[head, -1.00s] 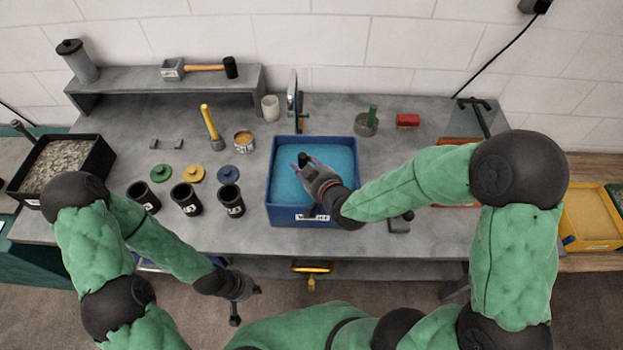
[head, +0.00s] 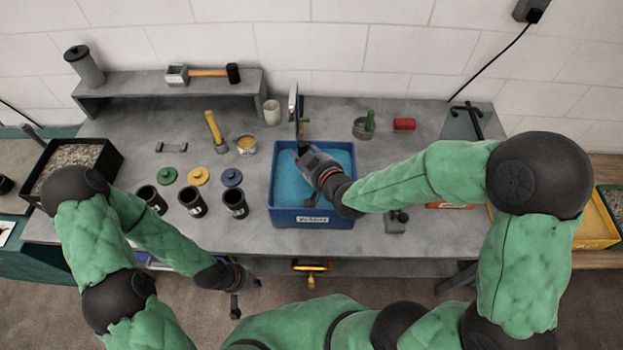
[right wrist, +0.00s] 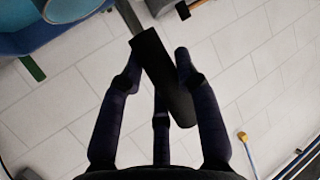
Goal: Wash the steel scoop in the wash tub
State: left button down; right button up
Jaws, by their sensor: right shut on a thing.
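The blue wash tub (head: 312,219) stands on the bench and holds blue water (head: 290,185). My right gripper (head: 303,152) is over the tub, toward its back half. In the right wrist view my right gripper (right wrist: 157,78) is shut around a black handle (right wrist: 165,85), which I take to be the steel scoop's. A narrow grey part (right wrist: 130,16) shows beyond the handle's upper end. The scoop's bowl is not clearly seen, and I cannot tell whether it touches the water. My left gripper (head: 246,284) hangs empty in front of the bench, its fingers apart.
Three black cups (head: 193,201) and coloured lids (head: 199,176) stand left of the tub. A white cup (head: 271,112), a small tin (head: 247,145), a steel pot (head: 362,128) and a red item (head: 404,124) are behind it. A gravel tray (head: 107,155) sits far left.

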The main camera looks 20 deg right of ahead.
aim_at(304, 142)
jog(key=shift+r+p, duration=2.15)
jog(key=shift+r, duration=1.25)
